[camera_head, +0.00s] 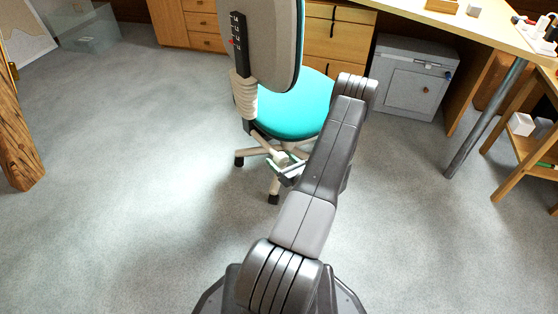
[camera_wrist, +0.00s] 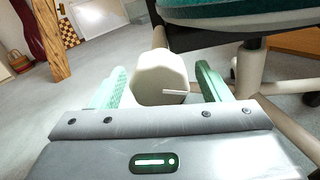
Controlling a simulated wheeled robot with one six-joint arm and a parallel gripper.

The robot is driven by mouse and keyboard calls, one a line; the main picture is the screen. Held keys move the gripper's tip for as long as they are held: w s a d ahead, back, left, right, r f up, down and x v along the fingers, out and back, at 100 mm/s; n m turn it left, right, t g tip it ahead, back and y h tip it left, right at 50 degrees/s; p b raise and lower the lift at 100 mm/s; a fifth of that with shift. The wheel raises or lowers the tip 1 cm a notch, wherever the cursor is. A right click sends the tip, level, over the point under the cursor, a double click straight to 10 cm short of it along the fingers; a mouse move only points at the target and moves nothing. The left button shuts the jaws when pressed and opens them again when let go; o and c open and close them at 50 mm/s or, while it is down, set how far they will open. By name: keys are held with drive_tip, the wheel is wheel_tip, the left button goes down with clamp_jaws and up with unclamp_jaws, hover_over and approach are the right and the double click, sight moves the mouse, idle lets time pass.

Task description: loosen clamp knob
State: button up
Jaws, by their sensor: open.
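A cream, many-sided knob (camera_wrist: 158,75) with a pale line on its face sits in the middle of the wrist view. My gripper (camera_wrist: 162,82) is open, with one green finger on each side of the knob. A narrow gap shows at the right finger; whether the left finger touches is unclear. In the head view, the pale knob (camera_head: 281,158) is small, low beside the base of the teal swivel chair, and my gripper (camera_head: 286,168) is at it. What the knob is mounted on is mostly hidden.
The chair's teal seat (camera_head: 292,113) and grey backrest (camera_head: 268,45) stand just beyond my gripper. A timber post (camera_head: 16,135) is at the left. A grey cabinet (camera_head: 408,85), desk (camera_head: 470,28) and wooden shelf stand (camera_head: 530,155) are at the right. Carpet is clear at left and front.

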drive_tip(key=shift+x, duration=0.75)
drive_tip(key=c, duration=1)
